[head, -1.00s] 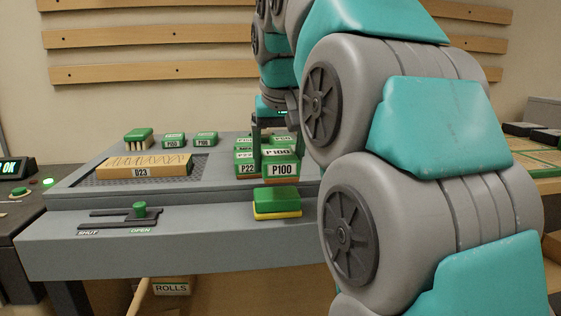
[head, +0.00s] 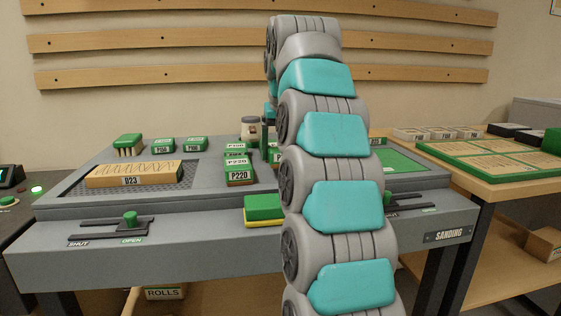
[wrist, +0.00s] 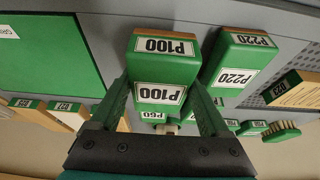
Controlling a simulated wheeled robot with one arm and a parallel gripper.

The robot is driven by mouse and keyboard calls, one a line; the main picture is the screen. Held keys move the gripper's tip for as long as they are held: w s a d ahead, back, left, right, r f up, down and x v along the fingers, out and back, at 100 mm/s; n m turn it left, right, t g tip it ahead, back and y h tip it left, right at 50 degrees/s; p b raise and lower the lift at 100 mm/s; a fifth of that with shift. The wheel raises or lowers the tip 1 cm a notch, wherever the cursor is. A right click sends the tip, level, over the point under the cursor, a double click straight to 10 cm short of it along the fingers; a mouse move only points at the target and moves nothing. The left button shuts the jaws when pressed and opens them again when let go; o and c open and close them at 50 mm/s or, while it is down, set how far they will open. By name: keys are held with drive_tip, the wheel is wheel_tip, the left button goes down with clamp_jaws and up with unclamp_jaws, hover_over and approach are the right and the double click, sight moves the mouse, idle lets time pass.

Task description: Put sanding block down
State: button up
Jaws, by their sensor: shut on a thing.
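The green sanding block labelled P100 (wrist: 164,58) is between the two fingers of my gripper (wrist: 160,92) in the wrist view. My gripper is shut on it. In the head view my arm hides most of the gripper and nearly all of this block. A block labelled P220 (head: 239,176) stands on the bench to the left of my arm. It also shows beside the held block in the wrist view (wrist: 237,62). I cannot tell whether the held block touches the surface.
A wooden board labelled D23 (head: 133,174), a brush (head: 128,142) and small green blocks are at the left. A green and yellow block (head: 264,208) sits at the bench's front edge. A green panel (head: 408,166) lies bare right of my arm.

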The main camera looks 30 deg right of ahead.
drive_tip(key=shift+w+f, duration=0.1)
drive_tip(key=shift+f, duration=1.7)
